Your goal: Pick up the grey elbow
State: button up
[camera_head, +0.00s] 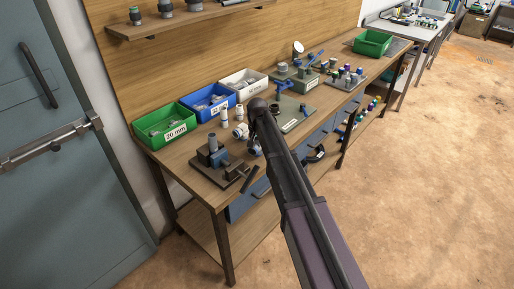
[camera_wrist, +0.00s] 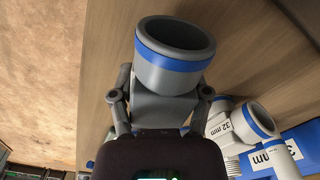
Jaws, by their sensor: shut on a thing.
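The grey elbow (camera_wrist: 168,75) has a blue band around its open round mouth, which faces up in the wrist view. My gripper (camera_wrist: 164,92) is shut on its grey body, with one finger on each side. In the head view my arm hides most of the gripper, and a small grey piece shows beside its end at the bench front (camera_head: 254,150). I cannot tell how far the elbow is above the bench top.
A green bin (camera_head: 150,141), a blue bin (camera_head: 192,114) and a white bin (camera_head: 262,84) line the bench back. A dark fixture (camera_head: 222,172) stands front left; white fittings (camera_head: 225,116) stand nearby.

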jog(key=shift+r+p, duration=4.65)
jog(key=shift+r, duration=0.2)
jog(key=shift+d, duration=0.1)
